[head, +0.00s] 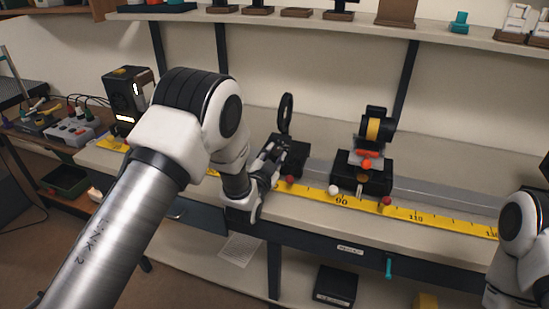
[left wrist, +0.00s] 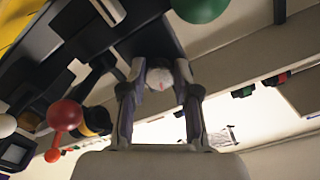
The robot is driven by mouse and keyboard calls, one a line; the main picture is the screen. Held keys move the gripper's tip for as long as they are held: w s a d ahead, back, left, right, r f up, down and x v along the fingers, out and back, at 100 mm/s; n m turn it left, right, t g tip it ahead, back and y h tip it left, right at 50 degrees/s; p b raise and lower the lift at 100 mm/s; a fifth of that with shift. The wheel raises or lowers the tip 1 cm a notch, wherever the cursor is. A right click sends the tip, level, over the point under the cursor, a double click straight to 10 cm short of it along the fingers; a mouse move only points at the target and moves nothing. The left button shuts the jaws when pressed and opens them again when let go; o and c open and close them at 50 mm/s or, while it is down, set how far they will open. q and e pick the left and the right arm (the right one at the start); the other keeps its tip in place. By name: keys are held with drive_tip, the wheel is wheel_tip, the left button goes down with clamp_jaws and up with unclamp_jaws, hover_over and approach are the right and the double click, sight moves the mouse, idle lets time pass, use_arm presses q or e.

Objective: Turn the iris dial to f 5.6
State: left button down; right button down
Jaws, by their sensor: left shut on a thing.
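In the head view my left gripper (head: 272,160) reaches the front of a black carriage (head: 292,152) that carries an upright dark ring (head: 286,113). In the left wrist view my left gripper (left wrist: 158,85) is shut on a small white round knob (left wrist: 157,78) with a reddish mark. The fingers lie on either side of it. I cannot read any f-number, and I cannot tell whether this knob is the iris dial. My right gripper is out of view.
A second carriage (head: 362,174) with a yellow-banded black part (head: 378,129) stands to the right on the rail. A yellow scale (head: 420,215) runs along the bench front. The left wrist view shows a red ball (left wrist: 65,115) and a green ball (left wrist: 200,6) near the fingers.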

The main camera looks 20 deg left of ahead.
use_arm(q)
drive_tip(key=m+b, duration=0.2)
drive_tip(key=m, duration=0.2)
drive_tip(key=shift+f+m, duration=0.1)
drive_tip(key=shift+m, duration=0.2)
drive_tip(key=shift+a+m+b, duration=0.1)
drive_tip(key=shift+m+b, duration=0.45)
drive_tip(key=shift+m, duration=1.35)
drive_tip(key=shift+r, duration=0.2)
drive_tip(key=c, duration=0.8)
unclamp_jaws()
drive_tip(key=shift+c, duration=0.2)
drive_tip(key=shift+s, duration=0.1)
drive_tip(key=s, duration=1.1)
drive_tip(key=shift+s+a, duration=0.2)
drive_tip(key=shift+s, duration=0.2)
drive_tip(key=shift+f, duration=0.1)
